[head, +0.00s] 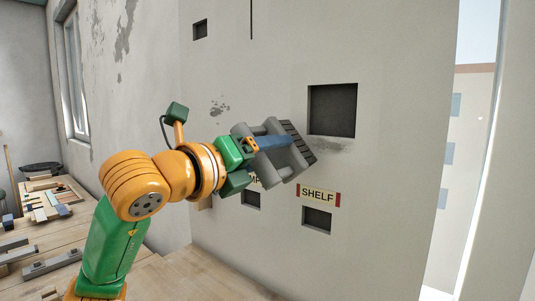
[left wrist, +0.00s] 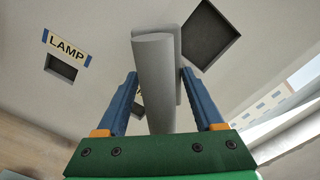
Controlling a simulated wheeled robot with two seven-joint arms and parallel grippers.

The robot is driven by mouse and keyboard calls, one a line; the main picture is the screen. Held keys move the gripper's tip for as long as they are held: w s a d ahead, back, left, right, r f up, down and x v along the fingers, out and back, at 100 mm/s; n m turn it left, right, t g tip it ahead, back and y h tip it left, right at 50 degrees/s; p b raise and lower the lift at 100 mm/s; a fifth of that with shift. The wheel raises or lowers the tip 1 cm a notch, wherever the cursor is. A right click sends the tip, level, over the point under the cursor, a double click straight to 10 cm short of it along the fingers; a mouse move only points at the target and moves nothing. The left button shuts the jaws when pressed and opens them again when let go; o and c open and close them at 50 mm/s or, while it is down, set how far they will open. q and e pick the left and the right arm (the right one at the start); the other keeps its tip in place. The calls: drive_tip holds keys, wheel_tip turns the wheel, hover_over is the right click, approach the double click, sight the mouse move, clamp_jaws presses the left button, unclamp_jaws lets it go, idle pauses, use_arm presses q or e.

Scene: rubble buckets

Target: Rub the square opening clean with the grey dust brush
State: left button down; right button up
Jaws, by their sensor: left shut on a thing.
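The large dark square opening (head: 332,110) is in the pale wall, right of centre in the head view. A grey dusty smear marks the wall just under it. My left gripper (head: 272,143) is shut on the handle of the grey dust brush (head: 299,159). The brush's dark bristle side is tilted up and right, below and left of the opening; I cannot tell whether it touches the wall. In the left wrist view the brush handle (left wrist: 155,85) stands between the blue fingers, and the square opening (left wrist: 211,33) shows beyond it at upper right. My right gripper is out of view.
A SHELF sign (head: 319,195) sits above a small opening (head: 317,219). The LAMP sign (left wrist: 66,46) has another small opening (left wrist: 61,67) below it. A workbench (head: 60,222) with tools and blocks stands at far left. The wall ends at right beside an outside view.

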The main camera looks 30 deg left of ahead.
sight(277, 150)
use_arm(q)
drive_tip(key=shift+w+d+p, duration=0.15)
drive_tip(key=shift+w+p, duration=0.4)
drive_tip(key=shift+w, duration=1.25)
